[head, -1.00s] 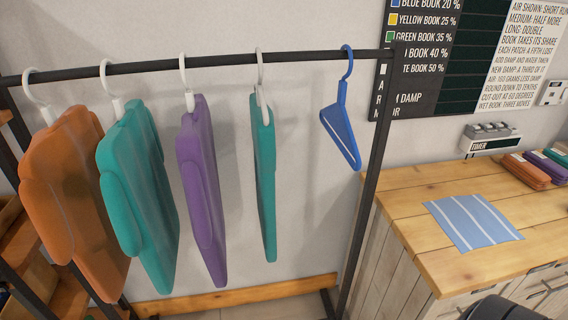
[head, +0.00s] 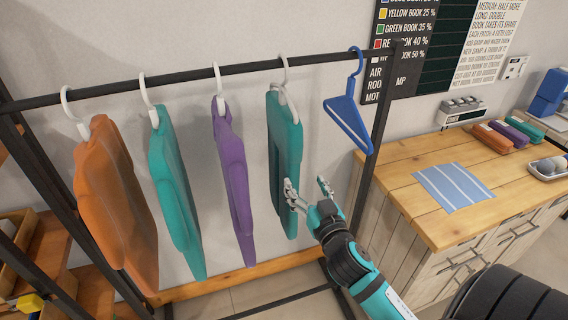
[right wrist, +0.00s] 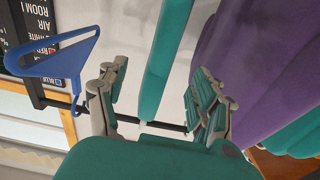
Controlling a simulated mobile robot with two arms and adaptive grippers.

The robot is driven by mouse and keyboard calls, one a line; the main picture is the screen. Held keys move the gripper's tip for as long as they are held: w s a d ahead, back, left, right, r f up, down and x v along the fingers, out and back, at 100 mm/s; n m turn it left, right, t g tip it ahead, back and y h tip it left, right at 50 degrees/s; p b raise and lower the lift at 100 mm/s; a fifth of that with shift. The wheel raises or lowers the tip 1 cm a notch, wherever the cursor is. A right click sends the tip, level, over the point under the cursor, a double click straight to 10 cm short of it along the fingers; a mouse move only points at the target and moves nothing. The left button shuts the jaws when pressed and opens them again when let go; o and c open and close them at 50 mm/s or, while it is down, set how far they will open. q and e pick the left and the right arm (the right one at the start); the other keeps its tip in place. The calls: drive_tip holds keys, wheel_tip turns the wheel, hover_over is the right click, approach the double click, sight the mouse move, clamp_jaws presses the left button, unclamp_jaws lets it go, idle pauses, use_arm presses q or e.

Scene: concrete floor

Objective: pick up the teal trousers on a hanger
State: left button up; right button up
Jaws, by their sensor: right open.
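The teal trousers (head: 284,150) hang as a narrow folded piece from a white hanger on the dark rail, fourth from the left. My right gripper (head: 307,187) is open and empty, in front of and just right of their lower part in the head view. In the right wrist view, the trousers (right wrist: 165,60) appear between the two spread fingers of the right gripper (right wrist: 160,75). I cannot tell the exact depth gap; no grip on the cloth shows. My left gripper is not in view.
A purple garment (head: 233,185) hangs close left of the trousers, then a wider teal garment (head: 175,190) and an orange one (head: 115,200). An empty blue hanger (head: 347,112) and the rack's post (head: 381,110) are on the right. A wooden counter (head: 400,165) stands beyond.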

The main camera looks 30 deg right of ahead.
sight(296, 172)
drive_tip(key=p+x, duration=0.1)
drive_tip(key=x, duration=0.5)
drive_tip(key=shift+w+p, duration=0.35)
drive_tip(key=shift+w, duration=0.1)
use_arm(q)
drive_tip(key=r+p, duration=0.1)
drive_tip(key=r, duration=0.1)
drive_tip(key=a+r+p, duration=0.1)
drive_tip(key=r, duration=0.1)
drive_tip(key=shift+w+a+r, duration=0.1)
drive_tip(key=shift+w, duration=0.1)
use_arm(e)
drive_tip(key=x, duration=0.5)
drive_tip(key=shift+w+f, duration=0.15)
drive_tip(key=shift+c, duration=0.3)
drive_tip(key=shift+c, duration=1.2)
clamp_jaws()
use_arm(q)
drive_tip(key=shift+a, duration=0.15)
